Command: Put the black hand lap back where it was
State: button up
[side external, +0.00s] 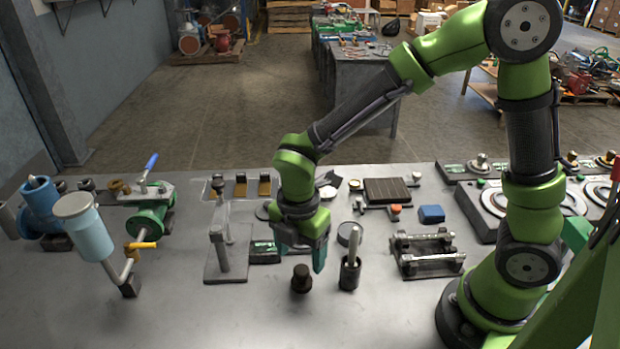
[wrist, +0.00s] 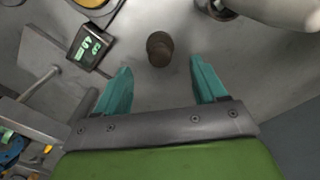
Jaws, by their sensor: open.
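A small dark, knob-shaped piece (side external: 302,279), which looks like the black hand lap, stands upright on the grey table. In the wrist view the dark piece (wrist: 158,48) lies just beyond the gap between my fingertips, apart from both. My gripper (side external: 302,258) points down, low over the table and behind the piece in the side view. Its teal fingers also show in the wrist view (wrist: 162,78), spread wide with nothing between them.
A black cup with a pale rod (side external: 350,272) stands close on the right. A dark box with green markings (side external: 265,252) and a grey stand (side external: 226,265) are on the left. A roller frame (side external: 428,254) stands farther right. The front table is clear.

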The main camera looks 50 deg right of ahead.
aim_at(301, 269)
jog(key=s+d+r+m+t+y, duration=0.1)
jog(key=s+d+r+m+t, duration=0.2)
jog(key=r+m, duration=0.5)
jog(key=s+d+r+m+t+y, duration=0.1)
jog(key=s+d+r+m+t, duration=0.3)
jog(key=m, duration=1.2)
jog(key=shift+s+d+r, duration=0.5)
jog(key=shift+d+r, duration=1.75)
jog(key=shift+r, duration=0.25)
